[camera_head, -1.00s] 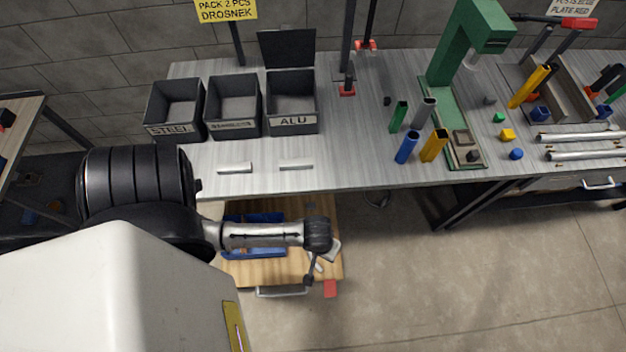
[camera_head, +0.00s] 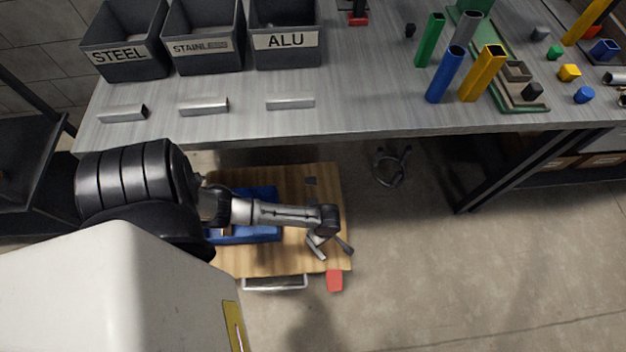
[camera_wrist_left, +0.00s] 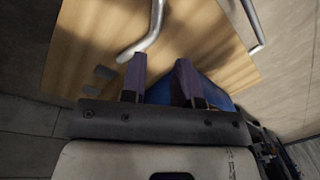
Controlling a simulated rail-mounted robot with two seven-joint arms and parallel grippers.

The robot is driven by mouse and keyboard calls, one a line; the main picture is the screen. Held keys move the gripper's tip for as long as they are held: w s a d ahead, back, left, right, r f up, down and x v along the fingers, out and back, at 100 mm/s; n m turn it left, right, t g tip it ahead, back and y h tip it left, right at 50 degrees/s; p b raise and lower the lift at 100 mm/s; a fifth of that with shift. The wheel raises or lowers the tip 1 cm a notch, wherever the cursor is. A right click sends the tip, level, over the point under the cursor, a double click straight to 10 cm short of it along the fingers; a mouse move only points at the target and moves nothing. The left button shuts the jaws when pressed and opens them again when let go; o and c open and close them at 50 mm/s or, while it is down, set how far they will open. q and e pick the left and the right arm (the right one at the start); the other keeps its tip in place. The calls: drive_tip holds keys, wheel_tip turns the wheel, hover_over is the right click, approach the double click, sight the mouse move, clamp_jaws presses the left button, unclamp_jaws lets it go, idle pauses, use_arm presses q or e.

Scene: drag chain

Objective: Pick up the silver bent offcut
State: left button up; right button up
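The silver bent offcut (camera_wrist_left: 146,34) lies on the wooden top (camera_wrist_left: 215,50) in the left wrist view. It is a thin tube with one bend, and its bent end is near my left finger. My left gripper (camera_wrist_left: 162,68) is open, with nothing visible between its two purple-grey fingers. In the head view the offcut (camera_head: 316,246) shows beside the dark gripper at the end of my left arm, partly hidden by it. I cannot tell the height of the fingers above the wood. My right gripper is in neither view.
A blue bin (camera_head: 262,234) stands on the wooden top beneath my left arm. Small grey pieces (camera_wrist_left: 104,73) lie near the fingers. The bench (camera_head: 350,110) overhead holds STEEL, STAINLESS and ALU bins (camera_head: 285,40) and several silver bars (camera_head: 290,102).

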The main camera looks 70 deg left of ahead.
use_arm(q)
drive_tip(key=b, duration=0.6)
hover_over(317, 250)
drive_tip(key=f, duration=1)
drive_tip(key=shift+w+a, duration=0.15)
drive_tip(key=shift+w, duration=0.1)
drive_tip(key=f+b, duration=0.1)
drive_tip(key=b, duration=0.1)
drive_tip(key=f+b, duration=0.1)
drive_tip(key=f, duration=0.1)
drive_tip(key=f+b, duration=0.2)
drive_tip(key=shift+s+f+b, duration=0.1)
drive_tip(key=shift+s+b, duration=0.15)
drive_tip(key=shift+b, duration=0.05)
clamp_jaws()
